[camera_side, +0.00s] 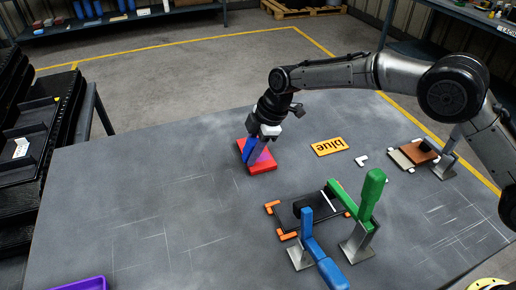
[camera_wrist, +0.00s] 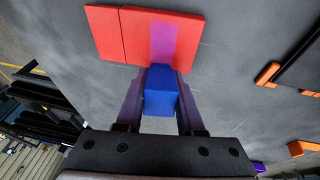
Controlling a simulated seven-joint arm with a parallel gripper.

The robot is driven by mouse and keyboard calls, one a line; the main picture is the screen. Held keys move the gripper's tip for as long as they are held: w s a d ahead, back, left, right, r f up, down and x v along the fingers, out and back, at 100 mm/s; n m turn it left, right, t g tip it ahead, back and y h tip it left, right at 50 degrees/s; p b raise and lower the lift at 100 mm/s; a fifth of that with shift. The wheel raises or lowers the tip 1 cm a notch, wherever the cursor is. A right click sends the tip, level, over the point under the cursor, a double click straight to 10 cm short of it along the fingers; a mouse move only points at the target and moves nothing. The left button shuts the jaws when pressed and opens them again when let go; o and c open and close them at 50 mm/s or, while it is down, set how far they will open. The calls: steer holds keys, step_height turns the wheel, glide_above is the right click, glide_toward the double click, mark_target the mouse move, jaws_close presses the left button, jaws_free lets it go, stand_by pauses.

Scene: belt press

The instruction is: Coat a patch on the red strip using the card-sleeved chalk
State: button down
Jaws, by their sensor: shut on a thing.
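The red strip (camera_side: 264,167) lies flat on the grey table, left of the table's middle. In the wrist view the red strip (camera_wrist: 102,35) has a seam near its left end and a purple band (camera_wrist: 163,40) across its right part. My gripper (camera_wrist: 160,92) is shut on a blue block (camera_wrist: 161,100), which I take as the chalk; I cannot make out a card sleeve. In the side view the blue chalk (camera_side: 251,151) reaches down at the strip, tilted. Whether its end touches the surface is unclear. My gripper (camera_side: 257,146) partly hides the strip.
A black plate with orange corners (camera_side: 283,236) stands in front, by green (camera_side: 371,190) and blue (camera_side: 327,266) levers. A purple bin (camera_side: 85,284) is front left.

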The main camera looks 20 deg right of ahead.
steer(key=shift+d, duration=0.2)
steer(key=shift+d+r, duration=0.15)
steer(key=shift+d, duration=3.2)
step_height(320, 180, up, 6)
steer(key=shift+r, duration=0.1)
step_height(320, 180, up, 3)
steer(key=shift+f, duration=0.1)
